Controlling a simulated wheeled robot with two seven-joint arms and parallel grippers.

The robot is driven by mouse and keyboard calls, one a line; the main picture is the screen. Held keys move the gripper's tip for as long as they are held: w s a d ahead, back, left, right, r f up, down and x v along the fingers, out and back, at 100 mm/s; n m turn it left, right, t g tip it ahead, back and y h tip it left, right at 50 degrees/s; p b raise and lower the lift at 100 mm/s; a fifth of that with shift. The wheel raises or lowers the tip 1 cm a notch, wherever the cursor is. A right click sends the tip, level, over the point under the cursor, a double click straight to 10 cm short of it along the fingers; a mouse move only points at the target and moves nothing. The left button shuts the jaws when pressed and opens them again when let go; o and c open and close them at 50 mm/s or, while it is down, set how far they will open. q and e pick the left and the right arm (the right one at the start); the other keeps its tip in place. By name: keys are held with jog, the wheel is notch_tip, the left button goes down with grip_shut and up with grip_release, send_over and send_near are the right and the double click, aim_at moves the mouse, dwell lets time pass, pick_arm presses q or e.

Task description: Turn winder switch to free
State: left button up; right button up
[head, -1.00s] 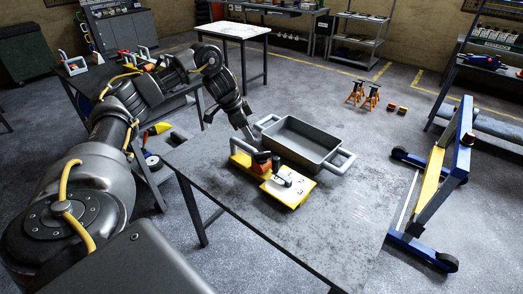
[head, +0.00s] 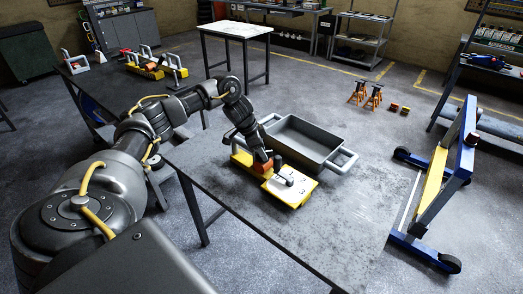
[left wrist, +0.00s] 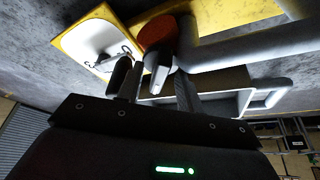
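The yellow winder unit (head: 240,159) lies on the dark table, with a white numbered switch plate (head: 298,193) at its right end. A dark switch knob (head: 287,181) stands on the plate. In the left wrist view the plate (left wrist: 88,40) shows at upper left. An orange-red part (head: 262,167) of the unit stands beside the plate, and it also shows in the wrist view (left wrist: 157,32). My left gripper (left wrist: 155,80) is open above the unit, near the orange-red part. A pale grey piece shows between its fingers; I cannot tell whether they touch it. My right gripper is out of view.
A grey metal tray with handles (head: 326,156) stands just behind the unit. The table's front right part (head: 320,235) is clear. A blue and yellow wheeled frame (head: 440,185) stands on the floor at right.

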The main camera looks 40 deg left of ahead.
pick_arm(q)
grip_shut()
jog(key=shift+r, duration=0.1)
jog(key=shift+w+m+h+p, duration=0.1)
jog(key=shift+m+h+p, duration=0.25)
jog(key=shift+m, duration=0.35)
jog(key=m+g, duration=0.1)
jog(key=m, duration=0.2)
jog(key=shift+w+r+h+p, duration=0.1)
jog(key=shift+h+p, duration=0.15)
jog(key=shift+p, duration=0.15)
jog(key=m+g+p, duration=0.1)
jog(key=m, duration=0.2)
jog(key=shift+w+a, duration=0.1)
jog(key=shift+m+g, duration=0.4)
jog(key=shift+m, duration=0.3)
jog(key=shift+m+g, duration=0.3)
jog(key=shift+m, duration=0.4)
jog(key=shift+h, duration=0.3)
